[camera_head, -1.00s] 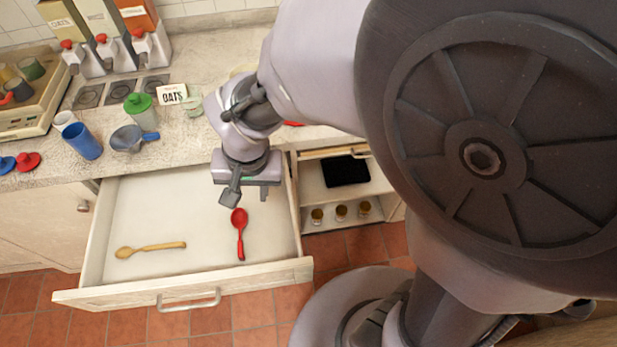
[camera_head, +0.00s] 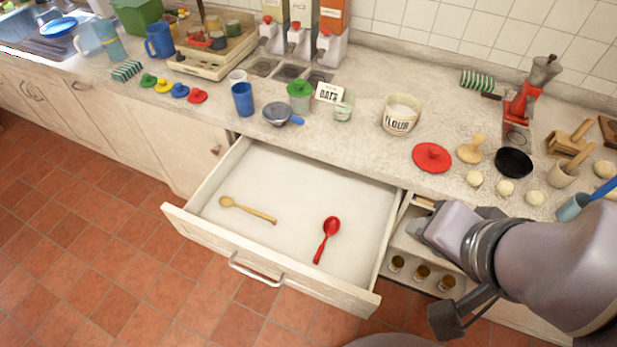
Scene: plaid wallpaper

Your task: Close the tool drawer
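The tool drawer (camera_head: 290,174) is pulled well out from under the counter. A wooden spoon (camera_head: 250,210) and a red spoon (camera_head: 327,240) lie apart on its white floor. The drawer's metal handle (camera_head: 256,270) is on its front panel (camera_head: 265,262), facing the room.
The counter (camera_head: 365,155) above carries a flour tub (camera_head: 401,114), a red lid (camera_head: 432,157), a black bowl (camera_head: 513,162) and a blue cup (camera_head: 243,99). Small jars (camera_head: 422,272) stand on the shelf right of the drawer. The tiled floor (camera_head: 90,250) before the drawer is clear at left.

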